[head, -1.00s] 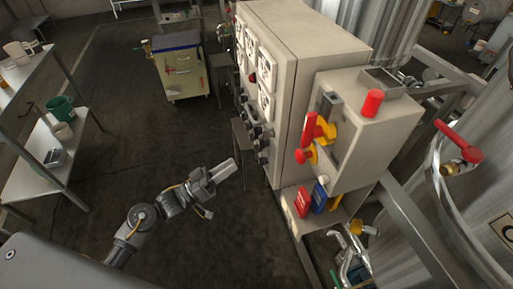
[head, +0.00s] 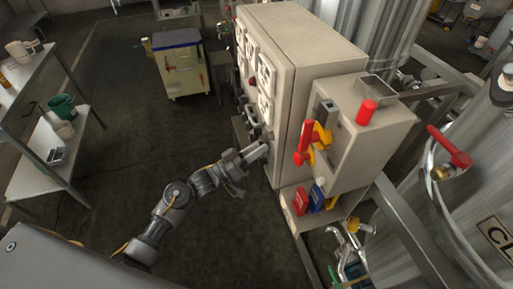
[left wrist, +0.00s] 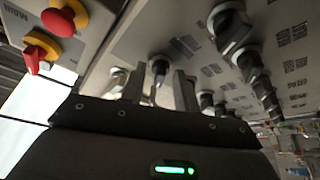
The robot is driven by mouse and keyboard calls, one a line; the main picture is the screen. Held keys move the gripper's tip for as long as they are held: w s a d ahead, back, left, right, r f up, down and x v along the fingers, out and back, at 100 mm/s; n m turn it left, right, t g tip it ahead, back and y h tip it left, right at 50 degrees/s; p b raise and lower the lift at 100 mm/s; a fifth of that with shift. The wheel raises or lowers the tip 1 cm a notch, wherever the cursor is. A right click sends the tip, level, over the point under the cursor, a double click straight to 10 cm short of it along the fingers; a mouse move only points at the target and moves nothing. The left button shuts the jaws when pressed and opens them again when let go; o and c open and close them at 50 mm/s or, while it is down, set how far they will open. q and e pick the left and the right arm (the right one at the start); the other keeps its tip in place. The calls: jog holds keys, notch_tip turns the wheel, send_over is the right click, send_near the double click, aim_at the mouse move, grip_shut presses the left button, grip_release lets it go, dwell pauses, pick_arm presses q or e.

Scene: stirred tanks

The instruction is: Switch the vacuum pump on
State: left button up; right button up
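The control cabinet (head: 315,45) stands at centre right in the head view, with gauges and a row of dark rotary knobs on its left-facing panel. In the left wrist view the panel (left wrist: 190,50) fills the upper part, with several black knobs; the label print is too small to read. My left gripper (head: 258,150) is beside the lower knobs. In the left wrist view its two fingers (left wrist: 160,90) are apart, with one dark knob (left wrist: 160,68) showing between them. I cannot tell whether they touch it. Which knob is the vacuum pump's cannot be read. My right gripper is not in view.
A smaller box (head: 370,130) with red and yellow switches juts out to the right of the panel. A red-handled valve (head: 450,146) and steel tanks are farther right. A white shelf (head: 50,150) and a drawer cart (head: 182,70) stand left; the floor between is clear.

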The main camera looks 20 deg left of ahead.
pick_arm(q)
grip_shut()
jog(key=m+g+h+b, duration=0.1)
jog(key=m+g+b, duration=0.1)
jog(key=m+b, duration=0.2)
jog(key=m+g+h+b, duration=0.2)
jog(key=m+g+b, duration=0.1)
jog(key=m, duration=0.4)
jog(key=m+g+h+b, duration=0.1)
jog(key=m+g+b, duration=0.1)
jog(key=m+b, duration=0.4)
jog(key=shift+w+a+m+g+h, duration=0.25)
jog(key=shift+w+m+g+h, duration=0.05)
jog(key=shift+g+h, duration=0.1)
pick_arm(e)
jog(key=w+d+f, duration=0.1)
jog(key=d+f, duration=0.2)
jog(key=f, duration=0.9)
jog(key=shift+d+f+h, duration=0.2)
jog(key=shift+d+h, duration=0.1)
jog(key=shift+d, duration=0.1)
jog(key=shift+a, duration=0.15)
pick_arm(q)
grip_release()
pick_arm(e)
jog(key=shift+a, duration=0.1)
